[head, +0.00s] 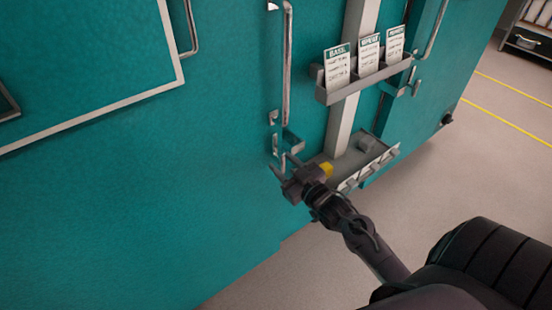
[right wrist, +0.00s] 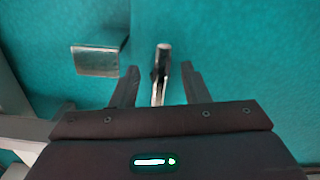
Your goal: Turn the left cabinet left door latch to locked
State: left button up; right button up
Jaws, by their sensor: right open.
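The teal cabinet door (head: 225,110) fills the left of the head view, with a long vertical metal handle (head: 287,65) near its edge. A small metal latch (head: 292,142) sits below that handle. My right gripper (head: 282,170) is at the latch, open. In the right wrist view a metal latch lever (right wrist: 161,75) stands between the two open fingers (right wrist: 160,88), and a square metal bracket (right wrist: 95,61) is outside them to the left. Whether a finger touches the lever I cannot tell. In the head view the gripper partly hides the latch. My left gripper is not in view.
A rack with several labelled cards (head: 366,72) is on the grey post right of the latch. A lower grey tray (head: 372,165) with a yellow item (head: 326,168) is close beside my right gripper. Another handle and latch (head: 413,82) are further right. Open floor (head: 470,160) lies right.

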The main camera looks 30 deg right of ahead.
aim_at(276, 152)
jog(key=shift+w+a, duration=0.1)
jog(key=shift+w, duration=1.3)
grip_shut()
